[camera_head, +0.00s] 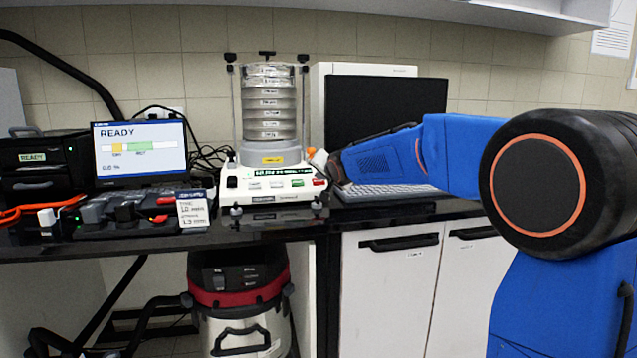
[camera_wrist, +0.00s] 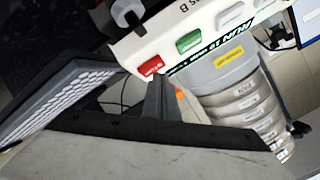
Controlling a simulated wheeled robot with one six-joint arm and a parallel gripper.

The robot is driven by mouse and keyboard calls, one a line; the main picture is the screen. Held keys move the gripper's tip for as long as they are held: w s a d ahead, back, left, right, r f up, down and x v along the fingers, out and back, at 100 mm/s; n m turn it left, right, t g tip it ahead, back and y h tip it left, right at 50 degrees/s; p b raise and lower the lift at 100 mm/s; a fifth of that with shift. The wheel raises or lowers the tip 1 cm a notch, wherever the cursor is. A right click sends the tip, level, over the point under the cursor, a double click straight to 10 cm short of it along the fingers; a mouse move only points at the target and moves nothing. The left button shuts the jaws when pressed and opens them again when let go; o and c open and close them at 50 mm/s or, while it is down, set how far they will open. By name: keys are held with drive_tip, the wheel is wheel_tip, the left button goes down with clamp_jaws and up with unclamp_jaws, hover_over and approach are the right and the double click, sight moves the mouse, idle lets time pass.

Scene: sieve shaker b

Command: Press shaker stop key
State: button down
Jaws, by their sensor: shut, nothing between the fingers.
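The sieve shaker (camera_head: 270,187) stands on the dark bench, with a white base and a stack of clear sieves (camera_head: 269,103). Its red key (camera_head: 319,182) is at the right end of the front panel, beside the green key (camera_head: 298,184). In the head view the fingertips are hard to make out.
A keyboard (camera_head: 385,192) and dark monitor (camera_head: 388,108) stand right of the shaker, close to my arm. A screen reading READY (camera_head: 140,152) and dark equipment (camera_head: 115,209) stand at left. A vacuum cleaner (camera_head: 240,328) is under the bench.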

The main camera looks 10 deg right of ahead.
drive_tip(key=shift+w+f, duration=0.15)
drive_tip(key=shift+f, duration=0.3)
idle(0.8)
idle(0.3)
drive_tip(key=shift+s+r, duration=0.35)
drive_tip(key=shift+r, duration=0.45)
drive_tip(key=r, duration=0.1)
drive_tip(key=s+r, duration=0.1)
drive_tip(key=r, duration=0.1)
drive_tip(key=s+r, duration=0.1)
drive_tip(key=shift+s+r, duration=0.1)
drive_tip(key=shift+r, duration=0.15)
idle(0.7)
